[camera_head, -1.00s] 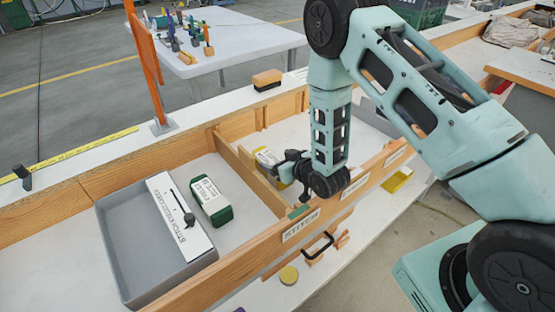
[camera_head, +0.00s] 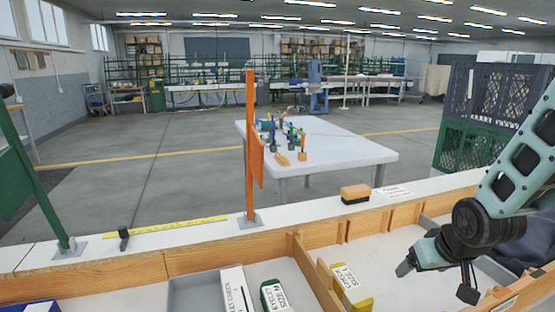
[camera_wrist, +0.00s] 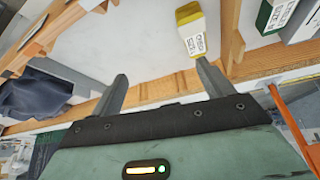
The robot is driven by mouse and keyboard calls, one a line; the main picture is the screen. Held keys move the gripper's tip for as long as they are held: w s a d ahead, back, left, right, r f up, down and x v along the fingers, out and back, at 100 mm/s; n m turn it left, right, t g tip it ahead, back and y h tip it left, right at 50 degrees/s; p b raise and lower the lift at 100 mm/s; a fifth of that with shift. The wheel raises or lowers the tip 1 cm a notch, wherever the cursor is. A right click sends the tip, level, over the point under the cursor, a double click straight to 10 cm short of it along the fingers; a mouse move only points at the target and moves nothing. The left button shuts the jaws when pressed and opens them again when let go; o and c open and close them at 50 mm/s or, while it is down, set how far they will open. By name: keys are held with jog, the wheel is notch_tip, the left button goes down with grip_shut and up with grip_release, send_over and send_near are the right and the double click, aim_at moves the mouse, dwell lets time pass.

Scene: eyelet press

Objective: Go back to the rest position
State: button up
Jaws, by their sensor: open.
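My gripper (camera_head: 436,281) is at the right of the head view, raised above the wooden-walled bench compartments. Its two fingers are spread apart with nothing between them. In the wrist view my gripper (camera_wrist: 160,88) also shows open, its fingers over the pale compartment floor and a wooden wall. A yellow box with a white label (camera_head: 350,287) stands in the compartment to the left of the gripper, apart from it. The yellow box (camera_wrist: 192,30) also shows in the wrist view, beyond the right finger.
A green box (camera_head: 276,296) and a grey tray (camera_head: 190,292) lie further left. An orange post (camera_head: 250,150) rises from the white ledge, and a brush (camera_head: 355,193) lies on it. A white table (camera_head: 340,150) with small tools stands behind. Dark cloth (camera_head: 528,250) lies at right.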

jog(key=s+r+g, duration=0.3)
jog(key=s+r, duration=0.2)
jog(key=s, duration=0.6)
jog(key=s+a+r+n+g+p, duration=0.1)
jog(key=s+a+n, duration=0.5)
jog(key=s+a, duration=0.6)
jog(key=a+r+g, duration=0.1)
jog(key=a+r, duration=0.1)
jog(key=a, duration=0.2)
jog(key=shift+s+a+r+n+g, duration=0.2)
jog(key=shift+s+a+n+g, duration=0.1)
jog(key=shift+s+a, duration=0.1)
